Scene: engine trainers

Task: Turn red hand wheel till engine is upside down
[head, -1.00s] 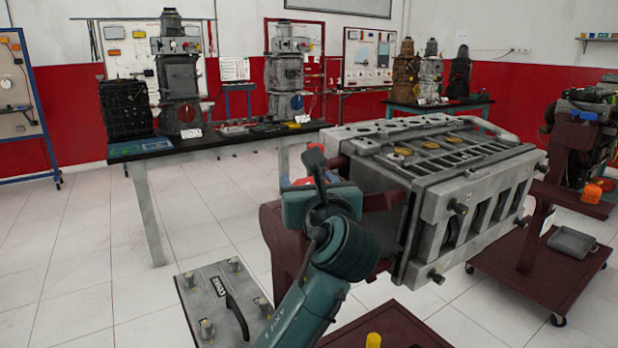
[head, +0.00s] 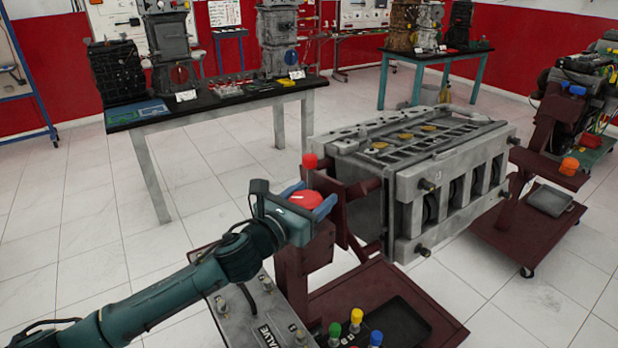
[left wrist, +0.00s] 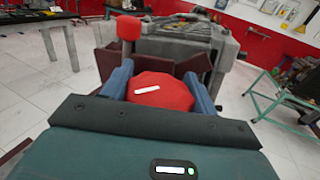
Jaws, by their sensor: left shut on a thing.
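The red hand wheel (head: 304,199) is at the near-left end of the engine stand, with a red knob (head: 310,161) standing up behind it. My left gripper (head: 318,204) has its blue fingers shut around the wheel. The left wrist view shows the round red wheel (left wrist: 160,92) with a white mark, between the two blue fingers (left wrist: 162,95). The knob (left wrist: 129,28) rises beyond it. The grey engine block (head: 425,170) is held on the dark red stand (head: 305,260), its slotted side facing front right. My right gripper is not in view.
A tray with coloured-top items (head: 356,318) lies on the stand's base. A grey valve-labelled plate (head: 262,315) is below my left arm. A black-topped table (head: 215,105) with engine parts stands behind. Another engine stand (head: 535,220) is at the right. Open tiled floor lies between.

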